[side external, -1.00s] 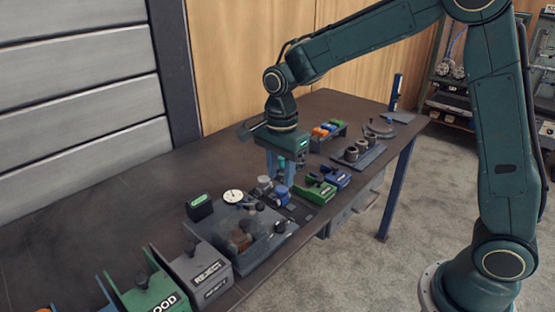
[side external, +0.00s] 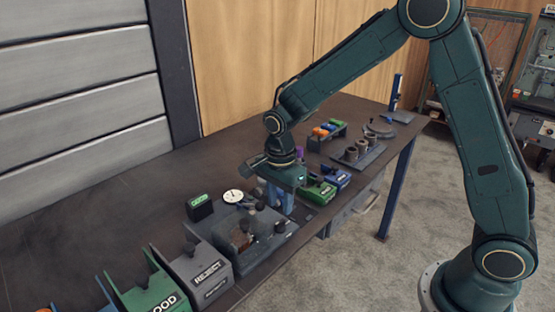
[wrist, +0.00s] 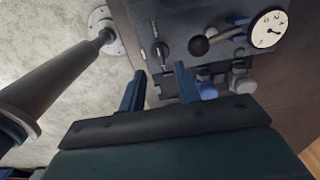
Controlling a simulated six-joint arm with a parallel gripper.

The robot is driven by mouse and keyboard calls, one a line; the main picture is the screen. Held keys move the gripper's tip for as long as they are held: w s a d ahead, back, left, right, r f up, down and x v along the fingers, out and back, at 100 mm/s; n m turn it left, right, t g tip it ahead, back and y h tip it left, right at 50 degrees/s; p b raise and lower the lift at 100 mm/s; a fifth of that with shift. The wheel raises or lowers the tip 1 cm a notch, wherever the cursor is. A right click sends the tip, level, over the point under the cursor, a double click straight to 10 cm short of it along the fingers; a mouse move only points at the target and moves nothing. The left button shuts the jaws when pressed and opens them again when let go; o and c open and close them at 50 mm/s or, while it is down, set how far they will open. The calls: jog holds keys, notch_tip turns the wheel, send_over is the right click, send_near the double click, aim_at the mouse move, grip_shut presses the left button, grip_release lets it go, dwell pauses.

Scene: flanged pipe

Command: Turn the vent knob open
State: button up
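My gripper (side external: 279,199) points down over the back end of the grey test fixture (side external: 222,232). In the wrist view its two blue fingers stand apart with nothing between the tips (wrist: 160,72). Just beyond the tips is a small dark knob (wrist: 162,50) on the fixture plate, apart from the fingers; I cannot read a label that tells whether it is the vent knob. A black ball-ended lever (wrist: 198,46) lies to its right. A blue knob (wrist: 208,90) sits beside the right finger. My gripper hides this area in the side view.
A white dial gauge (side external: 233,196) and a small green-lit display (side external: 198,207) stand on the fixture's left. A grey reject bin (side external: 207,268) and green bin (side external: 150,296) are nearer. The left tabletop is clear.

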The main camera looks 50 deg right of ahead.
aim_at(280, 222)
jog(key=shift+f, duration=2.95)
grip_shut()
